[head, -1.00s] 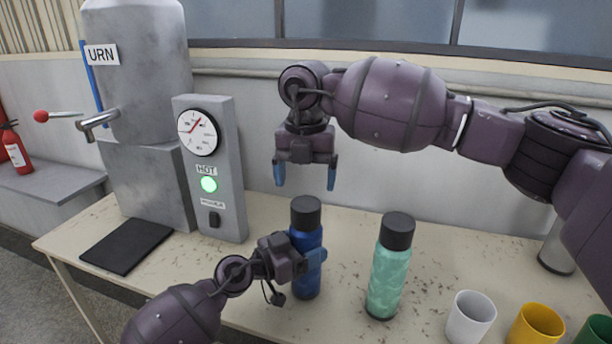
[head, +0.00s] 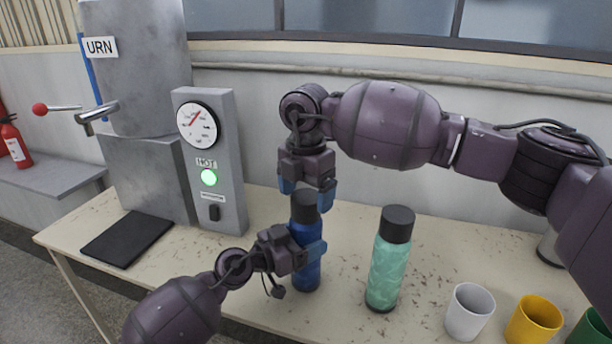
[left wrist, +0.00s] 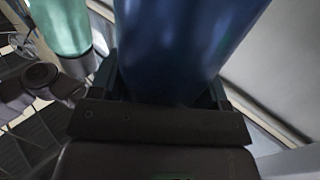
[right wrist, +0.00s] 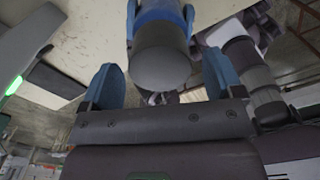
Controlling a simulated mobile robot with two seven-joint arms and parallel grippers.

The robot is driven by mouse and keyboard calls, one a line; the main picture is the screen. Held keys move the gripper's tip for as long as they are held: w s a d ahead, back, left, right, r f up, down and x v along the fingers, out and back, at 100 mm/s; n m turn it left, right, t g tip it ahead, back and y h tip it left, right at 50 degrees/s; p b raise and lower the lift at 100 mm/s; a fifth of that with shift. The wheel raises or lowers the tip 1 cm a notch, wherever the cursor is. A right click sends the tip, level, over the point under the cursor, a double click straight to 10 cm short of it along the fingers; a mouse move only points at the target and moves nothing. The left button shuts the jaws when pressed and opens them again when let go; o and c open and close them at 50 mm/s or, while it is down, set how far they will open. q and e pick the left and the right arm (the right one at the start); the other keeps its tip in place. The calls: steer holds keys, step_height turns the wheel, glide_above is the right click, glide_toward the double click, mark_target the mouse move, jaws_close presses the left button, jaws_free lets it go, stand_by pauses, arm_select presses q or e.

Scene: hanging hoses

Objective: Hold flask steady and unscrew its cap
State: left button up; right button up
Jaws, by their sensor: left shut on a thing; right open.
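The blue flask (head: 306,272) stands upright on the table with its dark cap (head: 305,207) on top. My left gripper (head: 312,250) is shut around the flask's body, and the blue body fills much of the left wrist view (left wrist: 185,45). My right gripper (head: 308,192) is open and points down at the cap, with its fingers at either side near the cap's top. In the right wrist view the cap (right wrist: 161,58) shows between and just beyond the two blue fingertips (right wrist: 163,85), and I see no contact there.
A teal flask with a dark cap (head: 388,262) stands to the right. White (head: 468,311), yellow (head: 533,320) and green cups stand at the front right. The urn (head: 140,70), a gauge panel (head: 212,160) and a black mat (head: 127,240) are at the left.

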mark_target(306, 196)
steer(key=shift+f, duration=1.55)
steer(key=shift+c, duration=0.4)
